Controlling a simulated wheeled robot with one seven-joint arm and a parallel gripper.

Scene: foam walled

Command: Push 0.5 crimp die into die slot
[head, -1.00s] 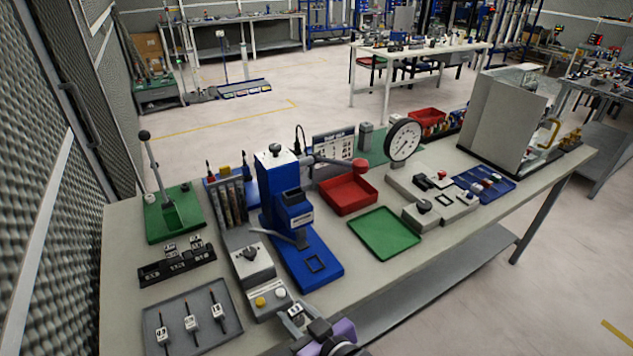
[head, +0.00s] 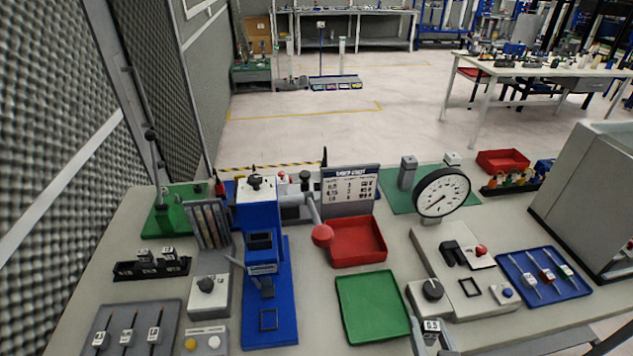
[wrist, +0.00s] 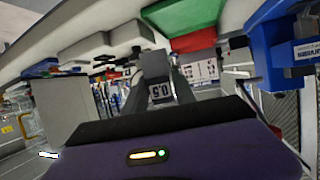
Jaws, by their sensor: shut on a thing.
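The 0.5 crimp die (head: 431,326), a small grey block with a white label, is at the bottom edge of the head view. My gripper (head: 432,340) is shut on it, in front of the green tray and right of the blue press. In the wrist view the die (wrist: 161,92) is between my gripper's fingers (wrist: 160,86), its label upside down. The blue crimp press (head: 262,220) stands left of the die, well apart from it. It has a dark opening (head: 260,241) in its head and a dark square outline (head: 268,319) on its base. I cannot tell which feature is the die slot.
A black rack (head: 152,268) holds more labelled dies at left. A red tray (head: 357,241) and a green tray (head: 372,306) lie right of the press. The press's red-knobbed lever (head: 322,235) sticks out rightward. A dial gauge (head: 441,192) stands farther right.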

